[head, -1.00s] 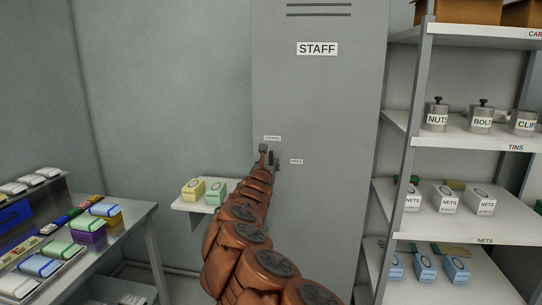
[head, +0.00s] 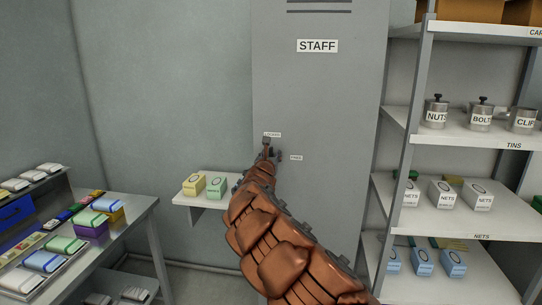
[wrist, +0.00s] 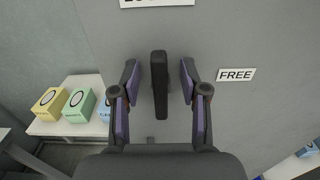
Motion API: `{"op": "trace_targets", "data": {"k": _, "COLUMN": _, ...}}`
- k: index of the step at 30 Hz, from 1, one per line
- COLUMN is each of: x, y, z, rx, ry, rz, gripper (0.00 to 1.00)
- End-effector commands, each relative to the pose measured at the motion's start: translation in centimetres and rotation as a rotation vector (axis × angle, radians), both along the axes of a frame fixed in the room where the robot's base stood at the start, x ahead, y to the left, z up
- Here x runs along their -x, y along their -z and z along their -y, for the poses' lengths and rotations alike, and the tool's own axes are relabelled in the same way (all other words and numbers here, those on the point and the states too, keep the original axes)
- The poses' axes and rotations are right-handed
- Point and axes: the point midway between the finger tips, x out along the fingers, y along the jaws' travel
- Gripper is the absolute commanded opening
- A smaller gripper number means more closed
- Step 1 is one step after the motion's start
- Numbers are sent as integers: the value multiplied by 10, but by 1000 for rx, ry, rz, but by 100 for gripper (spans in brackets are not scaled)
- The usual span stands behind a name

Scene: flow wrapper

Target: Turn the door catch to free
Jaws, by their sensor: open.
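The door catch (wrist: 160,88) is a dark upright bar on the grey locker door (head: 318,100). In the wrist view it points up toward a label, cut off at the top edge, which reads LOCKED (head: 272,135) in the head view. The FREE label (wrist: 236,75) is to the right of the catch. My gripper (wrist: 159,76) is open, with one finger on each side of the catch and a visible gap on both sides. In the head view my gripper (head: 268,156) is small at the door, and my arm hides the lower door.
A small white shelf (head: 188,199) with a yellow box (head: 194,185) and a green box (head: 216,187) is left of the door. Shelving (head: 472,146) with tins and boxes stands right. A bench (head: 138,217) with packets is at left.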

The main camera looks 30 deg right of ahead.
Motion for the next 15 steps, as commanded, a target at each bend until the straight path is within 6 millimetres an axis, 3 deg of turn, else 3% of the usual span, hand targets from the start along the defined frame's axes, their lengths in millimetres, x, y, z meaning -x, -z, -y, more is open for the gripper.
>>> {"op": "trace_targets", "data": {"k": 6, "x": 0, "y": 0, "z": 0, "rx": 1, "ry": 0, "rz": -1, "gripper": 44}}
{"op": "trace_targets", "data": {"k": 15, "x": 0, "y": 1, "z": 0, "rx": 0, "ry": 0, "rz": -1, "gripper": 14}}
